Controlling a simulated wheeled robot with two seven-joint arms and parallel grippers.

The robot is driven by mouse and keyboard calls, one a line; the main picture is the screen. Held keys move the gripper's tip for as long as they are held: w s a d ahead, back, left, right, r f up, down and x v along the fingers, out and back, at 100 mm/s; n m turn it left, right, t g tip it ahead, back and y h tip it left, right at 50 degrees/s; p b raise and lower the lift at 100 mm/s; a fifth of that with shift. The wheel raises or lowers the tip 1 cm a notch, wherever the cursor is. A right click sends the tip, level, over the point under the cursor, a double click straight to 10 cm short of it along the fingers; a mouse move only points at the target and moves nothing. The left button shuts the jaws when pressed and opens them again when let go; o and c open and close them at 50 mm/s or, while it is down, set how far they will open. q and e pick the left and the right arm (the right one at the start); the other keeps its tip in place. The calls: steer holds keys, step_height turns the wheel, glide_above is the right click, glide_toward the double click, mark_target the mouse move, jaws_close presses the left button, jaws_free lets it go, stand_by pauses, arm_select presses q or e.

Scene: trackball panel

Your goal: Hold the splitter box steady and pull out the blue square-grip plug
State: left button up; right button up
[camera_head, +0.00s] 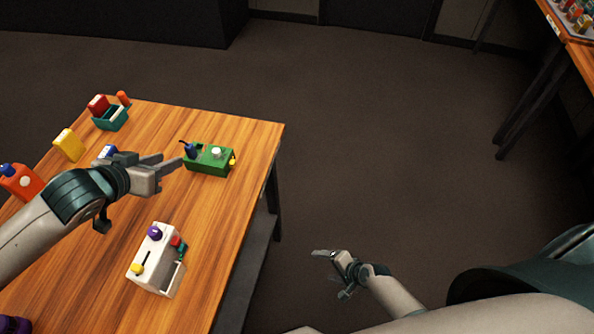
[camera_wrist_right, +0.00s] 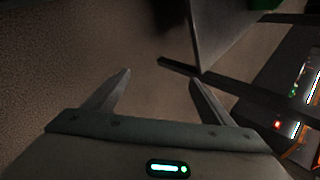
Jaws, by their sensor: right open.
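A green box (camera_head: 212,164), which looks like the splitter box, sits near the table's right edge in the head view. A dark blue plug-like piece (camera_head: 190,149) stands at its left end; its grip shape is too small to tell. A white knob is on its top and a yellow piece on its right end. My left gripper (camera_head: 171,158) is just left of the green box, its fingers apart with nothing seen between them. My right gripper (camera_head: 322,254) is off the table over the floor; in the right wrist view (camera_wrist_right: 160,80) it is open and empty.
A white box (camera_head: 147,276) with a purple ball stands nearer on the wooden table (camera_head: 215,240). A teal bin (camera_head: 110,119), a yellow block (camera_head: 68,144) and a red-orange bottle-like item (camera_head: 24,183) are at left. Open floor lies right of the table. Another table (camera_head: 580,58) is far right.

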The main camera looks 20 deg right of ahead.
mark_target(228, 158)
steer(key=w+a+r+m+t+y, duration=0.1)
steer(key=w+a+r+m+y, duration=0.1)
steer(key=r, duration=1.1)
steer(key=w+a+r+m+t+y, duration=0.1)
steer(key=w+r+m+y, duration=0.4)
steer(key=r, duration=0.8)
steer(key=w+a+r+m+t+y, duration=0.1)
steer(key=w+a+r+m+y, duration=0.2)
steer(key=w+r, duration=0.4)
step_height(228, 158, up, 6)
steer(key=shift+r+m+y, duration=0.1)
steer(key=shift+m+y, duration=0.4)
steer(key=shift+m, duration=0.2)
steer(key=shift+w, duration=0.15)
steer(key=x, duration=1.7)
steer(key=shift+w+a+r, duration=0.1)
